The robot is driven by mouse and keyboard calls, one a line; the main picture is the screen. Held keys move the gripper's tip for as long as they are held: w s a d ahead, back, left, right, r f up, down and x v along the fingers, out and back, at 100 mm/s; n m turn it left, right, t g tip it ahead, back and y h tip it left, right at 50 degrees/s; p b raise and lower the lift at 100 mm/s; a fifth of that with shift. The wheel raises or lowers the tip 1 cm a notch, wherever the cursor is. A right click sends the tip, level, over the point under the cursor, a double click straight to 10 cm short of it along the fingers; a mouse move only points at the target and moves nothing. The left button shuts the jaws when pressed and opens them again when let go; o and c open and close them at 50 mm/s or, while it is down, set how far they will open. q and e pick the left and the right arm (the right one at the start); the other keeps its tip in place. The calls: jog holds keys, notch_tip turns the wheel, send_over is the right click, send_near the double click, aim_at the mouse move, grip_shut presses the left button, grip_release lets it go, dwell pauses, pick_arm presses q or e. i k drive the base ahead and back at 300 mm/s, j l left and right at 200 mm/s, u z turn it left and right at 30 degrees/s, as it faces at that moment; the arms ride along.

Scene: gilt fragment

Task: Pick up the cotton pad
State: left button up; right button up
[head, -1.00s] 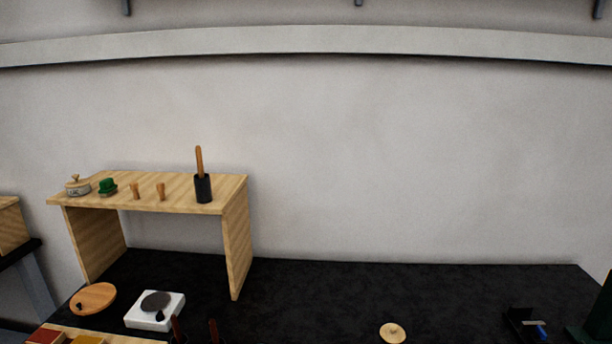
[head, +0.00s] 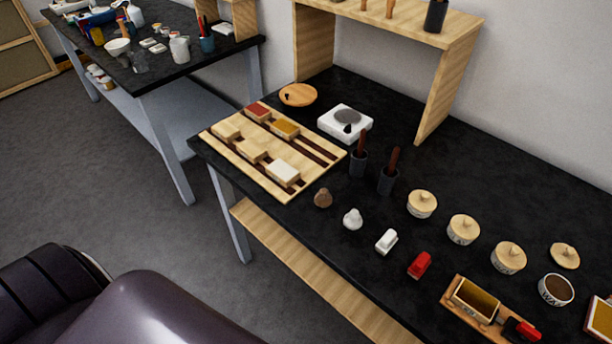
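A small white rounded lump with a narrower top (head: 352,219) lies on the black worktop and looks like the cotton pad, though it is too small to be sure. A similar brown lump (head: 323,198) sits just left of it, apart from it. A white block (head: 387,241) lies to its right. Neither of my grippers shows in the head view, so nothing is seen touching these pieces.
A wooden board with blocks (head: 285,190) lies to the left. Two dark cups with brown handles (head: 387,181) stand behind. Several lidded pots (head: 463,230), a red item (head: 420,265) and a wooden tray (head: 452,299) are to the right. A wooden shelf (head: 433,100) stands at the back.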

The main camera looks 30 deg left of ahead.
aim_at(323, 200)
jog(key=u, duration=0.75)
